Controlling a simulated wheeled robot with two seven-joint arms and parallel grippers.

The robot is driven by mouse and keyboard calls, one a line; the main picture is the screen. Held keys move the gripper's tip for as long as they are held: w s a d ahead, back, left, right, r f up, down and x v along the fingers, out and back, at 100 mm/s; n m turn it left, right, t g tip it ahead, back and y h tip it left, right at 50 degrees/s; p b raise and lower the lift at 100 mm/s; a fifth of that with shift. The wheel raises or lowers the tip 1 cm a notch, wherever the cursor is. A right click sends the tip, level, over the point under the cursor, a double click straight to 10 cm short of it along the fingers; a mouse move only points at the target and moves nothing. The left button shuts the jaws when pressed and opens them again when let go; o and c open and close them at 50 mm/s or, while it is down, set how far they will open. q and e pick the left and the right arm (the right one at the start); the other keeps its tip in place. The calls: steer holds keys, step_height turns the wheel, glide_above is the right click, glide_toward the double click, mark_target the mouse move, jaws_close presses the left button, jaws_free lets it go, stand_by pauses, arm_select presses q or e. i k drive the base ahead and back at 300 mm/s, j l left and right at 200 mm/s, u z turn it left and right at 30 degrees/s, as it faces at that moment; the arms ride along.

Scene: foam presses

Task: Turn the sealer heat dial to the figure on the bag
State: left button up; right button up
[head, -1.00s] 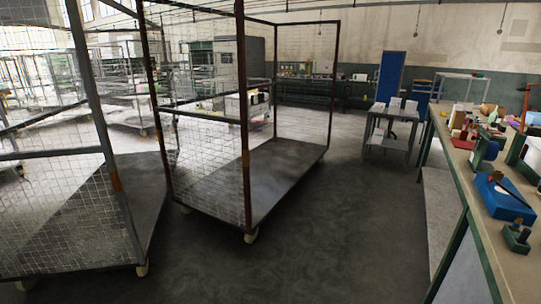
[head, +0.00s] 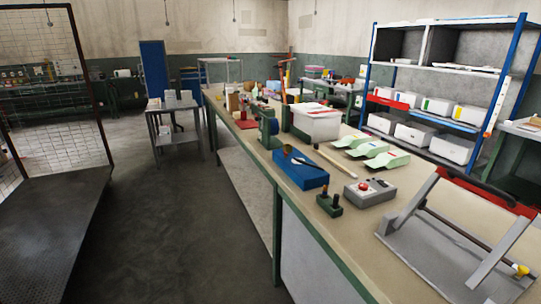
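A grey frame device with a raised arm and a red-and-black bar (head: 490,192) stands at the right front of the workbench; it looks like the sealer. A small yellow knob (head: 520,270) sits at its lower right; I cannot tell whether it is the heat dial, and no figures are readable. Pale green and white flat pieces (head: 386,159) lie farther back on the bench; I cannot tell whether one is the bag. Neither of my grippers is in view.
The long workbench (head: 318,226) with a green edge holds a grey box with a red button (head: 370,191), a blue block (head: 300,172), and a white lidded bin (head: 316,122). A shelf rack (head: 446,70) stands behind. Open floor (head: 165,240) lies left, beside a mesh cage trolley (head: 50,215).

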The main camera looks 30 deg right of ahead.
mark_target(363, 187)
steer(key=i+z, duration=0.25)
steer(key=i, duration=0.3)
steer(key=i+z, duration=0.3)
steer(key=i, duration=0.25)
steer(key=i+j+z, duration=0.25)
steer(key=i, duration=0.3)
steer(key=l, duration=0.1)
